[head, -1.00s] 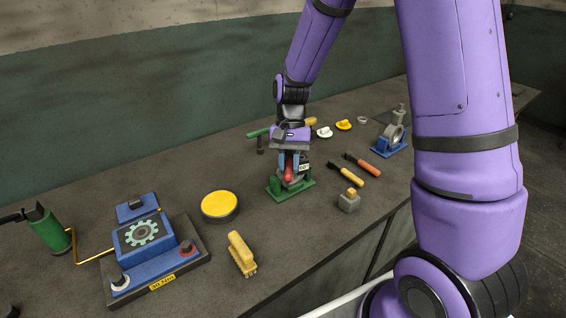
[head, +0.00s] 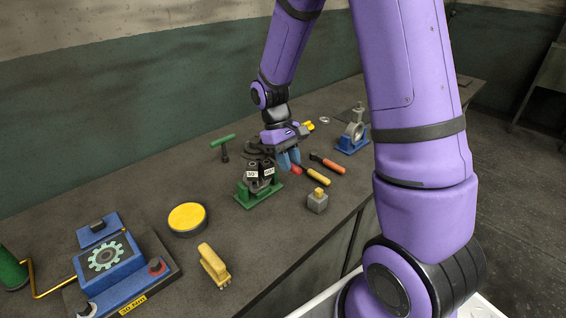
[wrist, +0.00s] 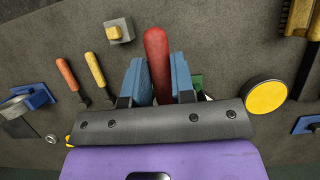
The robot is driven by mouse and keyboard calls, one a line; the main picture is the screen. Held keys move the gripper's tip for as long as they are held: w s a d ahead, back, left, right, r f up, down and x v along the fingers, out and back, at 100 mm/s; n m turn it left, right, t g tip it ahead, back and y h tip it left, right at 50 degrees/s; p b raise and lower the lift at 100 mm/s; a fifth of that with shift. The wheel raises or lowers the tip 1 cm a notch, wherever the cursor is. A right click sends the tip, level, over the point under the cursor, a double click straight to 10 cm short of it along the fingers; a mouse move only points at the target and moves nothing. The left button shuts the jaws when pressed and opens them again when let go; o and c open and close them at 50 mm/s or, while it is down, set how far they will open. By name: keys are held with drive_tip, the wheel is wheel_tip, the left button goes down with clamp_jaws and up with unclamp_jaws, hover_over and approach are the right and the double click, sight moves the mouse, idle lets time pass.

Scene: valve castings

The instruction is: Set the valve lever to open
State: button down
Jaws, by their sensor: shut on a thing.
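The valve (head: 258,178) is a dark casting on a green base (head: 259,195) near the middle of the bench, with small white labels too small to read surely. Its red lever (head: 296,170) now points to the right of the body. My gripper (head: 289,160) is to the right of the valve body, with its blue fingers shut on the lever. In the wrist view, the red lever grip (wrist: 157,55) stands between the two blue fingers of my gripper (wrist: 158,80). Part of the green base (wrist: 196,82) shows behind one finger; my gripper hides the rest of the valve there.
Screwdrivers with yellow (head: 317,178) and orange (head: 328,163) handles and a small grey block (head: 317,203) lie close to the right. A yellow-topped disc (head: 187,218), a yellow brush (head: 213,265) and a blue gear box (head: 107,256) are to the left.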

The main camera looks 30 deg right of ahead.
drive_tip(key=shift+w+d, duration=0.1)
drive_tip(key=shift+d, duration=0.1)
idle(0.3)
drive_tip(key=c, duration=1)
unclamp_jaws()
drive_tip(key=shift+d, duration=0.1)
drive_tip(key=shift+o, duration=0.2)
drive_tip(key=v, duration=1)
drive_tip(key=shift+r, duration=0.4)
